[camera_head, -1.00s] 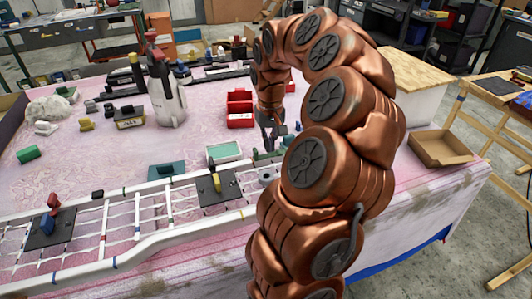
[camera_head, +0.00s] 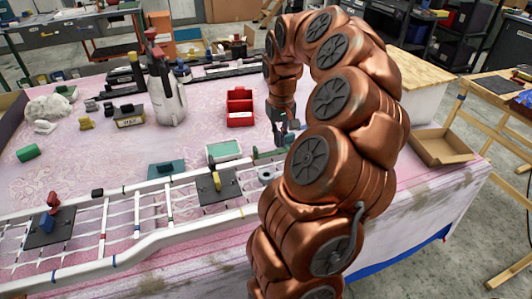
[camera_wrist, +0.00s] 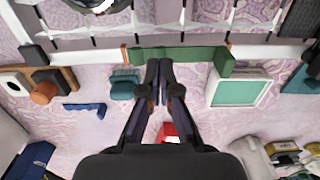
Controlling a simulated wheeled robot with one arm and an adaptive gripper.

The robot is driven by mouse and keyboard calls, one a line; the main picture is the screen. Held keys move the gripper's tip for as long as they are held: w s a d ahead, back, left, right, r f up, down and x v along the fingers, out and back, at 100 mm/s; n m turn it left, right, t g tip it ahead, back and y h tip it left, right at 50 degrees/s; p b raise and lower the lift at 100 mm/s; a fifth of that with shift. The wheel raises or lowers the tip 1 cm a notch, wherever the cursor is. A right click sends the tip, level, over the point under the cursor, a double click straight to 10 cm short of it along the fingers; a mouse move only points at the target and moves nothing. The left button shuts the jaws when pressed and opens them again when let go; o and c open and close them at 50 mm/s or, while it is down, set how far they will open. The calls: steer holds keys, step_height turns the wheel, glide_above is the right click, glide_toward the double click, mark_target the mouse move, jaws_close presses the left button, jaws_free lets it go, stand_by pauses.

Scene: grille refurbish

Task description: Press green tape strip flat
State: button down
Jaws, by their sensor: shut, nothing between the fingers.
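The green tape strip (camera_wrist: 185,54) lies along the white bar of the grille frame (camera_wrist: 88,54) in the wrist view. Its right end (camera_wrist: 224,62) hangs over the bar's edge as a flap; I cannot tell how flat the rest lies. My gripper (camera_wrist: 159,64) is shut and empty, with its fingertips over the left half of the strip; contact cannot be told. In the head view my gripper (camera_head: 284,140) points down above the right part of the frame (camera_head: 150,237).
A red bin (camera_head: 240,118) stands beyond the frame. A tray with a pale green inside (camera_head: 224,150) and a teal block (camera_head: 166,169) sit near the bar. A dark plate with a yellow-handled clamp (camera_head: 218,188) rests on the grille. The pink table's middle is mostly clear.

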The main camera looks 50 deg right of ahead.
steer(key=shift+f, duration=0.25)
steer(key=shift+f+b, duration=0.9)
steer(key=shift+f, duration=0.15)
steer(key=shift+f+b, duration=0.1)
steer(key=shift+b, duration=0.85)
stand_by(2.2)
steer(key=shift+r+p, duration=0.5)
steer(key=shift+r, duration=0.95)
steer(key=shift+s+d, duration=0.35)
steer(key=shift+d, duration=0.3)
steer(key=shift+s+d, duration=0.35)
steer(key=shift+d, duration=0.25)
